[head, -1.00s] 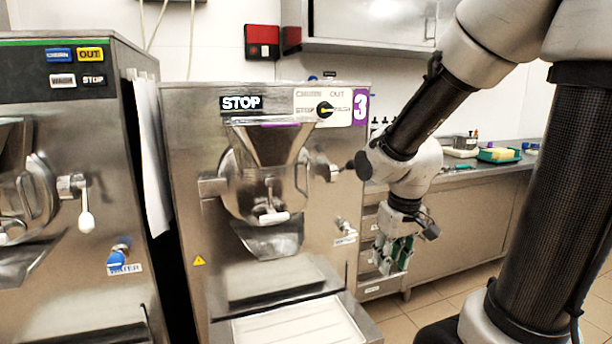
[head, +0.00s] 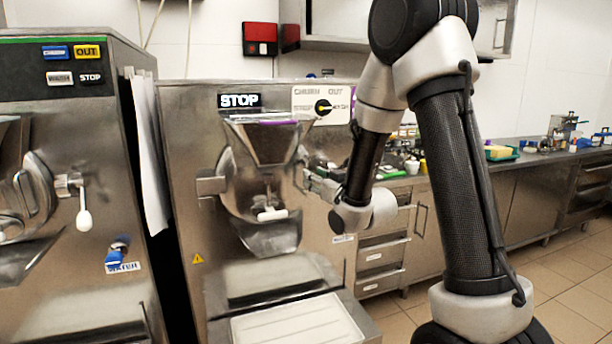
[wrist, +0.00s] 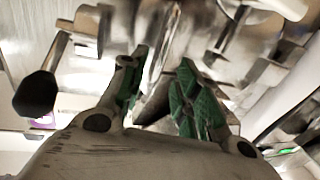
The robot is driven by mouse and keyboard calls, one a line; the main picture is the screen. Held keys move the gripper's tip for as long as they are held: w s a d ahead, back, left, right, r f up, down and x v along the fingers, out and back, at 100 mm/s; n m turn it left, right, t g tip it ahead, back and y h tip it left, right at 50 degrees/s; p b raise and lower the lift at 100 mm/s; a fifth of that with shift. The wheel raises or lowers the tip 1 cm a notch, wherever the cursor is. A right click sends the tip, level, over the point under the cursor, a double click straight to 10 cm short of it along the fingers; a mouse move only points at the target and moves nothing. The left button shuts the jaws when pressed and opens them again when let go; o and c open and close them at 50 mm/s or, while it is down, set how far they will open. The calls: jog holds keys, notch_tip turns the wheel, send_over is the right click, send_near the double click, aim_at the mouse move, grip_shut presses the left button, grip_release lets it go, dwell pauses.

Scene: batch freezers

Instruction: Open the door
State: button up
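The door is the round metal front (head: 240,195) of the middle machine, with a hopper above and a chute below. It looks closed against the machine. My gripper (head: 312,182) is at the door's right edge, by the latch, which it and my arm largely hide in the head view. In the wrist view my gripper (wrist: 160,75) shows two green-padded fingers spread apart. Shiny metal parts of the machine lie just beyond the fingertips; I cannot tell whether they touch. A lever with a black knob (wrist: 36,93) is left of the fingers.
A second machine (head: 60,200) stands close on the left. A tray-like shelf (head: 295,325) juts out below the door. A steel counter with drawers (head: 380,255) stands behind my arm on the right. Tiled floor (head: 580,290) is free at the right.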

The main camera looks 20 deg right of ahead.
aim_at(306, 190)
jog(key=x, duration=0.5)
jog(key=shift+w, duration=0.25)
grip_shut()
jog(key=shift+a, duration=0.1)
